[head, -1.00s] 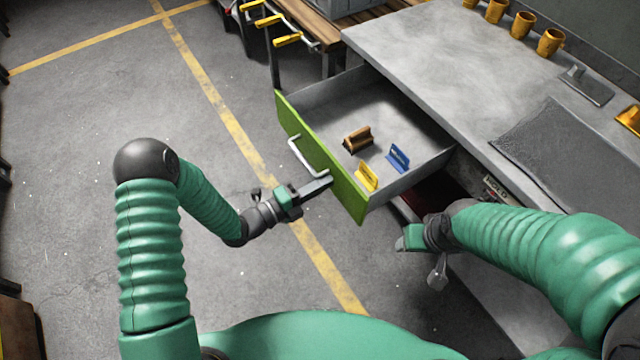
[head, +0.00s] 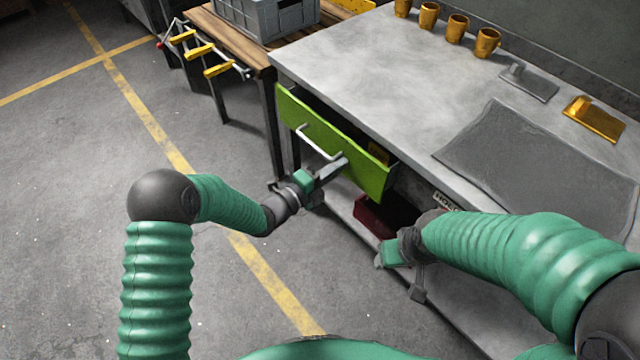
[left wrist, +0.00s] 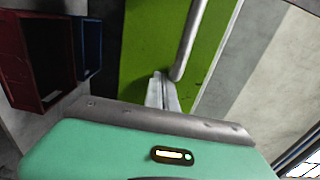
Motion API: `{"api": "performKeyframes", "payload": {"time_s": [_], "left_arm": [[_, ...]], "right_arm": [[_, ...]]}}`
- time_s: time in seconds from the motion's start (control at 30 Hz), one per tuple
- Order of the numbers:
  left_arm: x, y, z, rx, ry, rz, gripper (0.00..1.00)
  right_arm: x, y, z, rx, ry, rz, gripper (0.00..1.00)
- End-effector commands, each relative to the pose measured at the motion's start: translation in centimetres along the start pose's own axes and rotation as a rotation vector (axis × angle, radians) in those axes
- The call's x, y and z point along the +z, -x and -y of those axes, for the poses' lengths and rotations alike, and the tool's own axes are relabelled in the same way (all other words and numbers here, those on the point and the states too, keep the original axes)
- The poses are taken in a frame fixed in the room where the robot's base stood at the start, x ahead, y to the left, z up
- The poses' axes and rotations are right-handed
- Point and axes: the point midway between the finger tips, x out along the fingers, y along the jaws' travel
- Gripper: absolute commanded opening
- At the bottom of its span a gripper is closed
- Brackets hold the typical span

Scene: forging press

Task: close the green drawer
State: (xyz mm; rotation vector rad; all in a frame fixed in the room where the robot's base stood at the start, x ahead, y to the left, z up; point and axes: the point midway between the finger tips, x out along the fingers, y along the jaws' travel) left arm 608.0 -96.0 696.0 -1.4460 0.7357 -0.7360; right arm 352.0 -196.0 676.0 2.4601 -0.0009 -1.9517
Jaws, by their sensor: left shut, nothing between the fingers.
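The green drawer (head: 325,138) is under the grey worktop and stands a little way out, with a narrow gap behind its front. A bit of a yellow object (head: 378,151) shows in that gap. A pale bar handle (head: 318,144) is on the front. My left gripper (head: 343,164) is shut and empty, its tips against or very near the green front beside the handle. The left wrist view shows the shut fingers (left wrist: 162,92) at the green front (left wrist: 150,40), by the handle (left wrist: 192,40). My right gripper (head: 388,258) is low, right of the drawer; its fingers are unclear.
The worktop (head: 370,75) carries mugs (head: 457,30), a dark mat (head: 550,160) and a yellow holder (head: 594,118). A dark red bin (head: 375,216) is below the drawer. A wooden table with a grey crate (head: 265,15) stands beyond. Floor at left is clear.

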Motion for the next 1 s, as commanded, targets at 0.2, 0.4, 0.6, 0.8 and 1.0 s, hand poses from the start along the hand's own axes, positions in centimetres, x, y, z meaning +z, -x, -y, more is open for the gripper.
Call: {"api": "performKeyframes", "payload": {"time_s": [0.2, 0.4, 0.6, 0.8, 1.0], "left_arm": [[0.0, -3.7, -0.2, -0.001, -0.003, 0.0, 0.0], [0.0, -5.2, -0.1, 0.0, -0.002, 0.0, 0.0], [0.1, -5.7, 0.1, -0.002, 0.0, 0.002, 0.0], [0.1, -5.9, 0.2, -0.003, -0.002, 0.003, 0.0], [0.1, -6.0, 0.3, -0.005, -0.003, 0.003, 0.0]], "right_arm": [[0.4, -1.8, 0.0, 0.0, 0.0, 0.0, 0.63], [0.5, -2.3, 0.0, 0.0, 0.0, 0.0, 0.63], [0.6, -2.4, 0.0, 0.0, 0.0, 0.0, 0.63], [0.6, -2.4, 0.0, 0.0, 0.0, 0.0, 0.63], [0.6, -2.5, 0.0, 0.0, 0.0, 0.0, 0.63]]}}
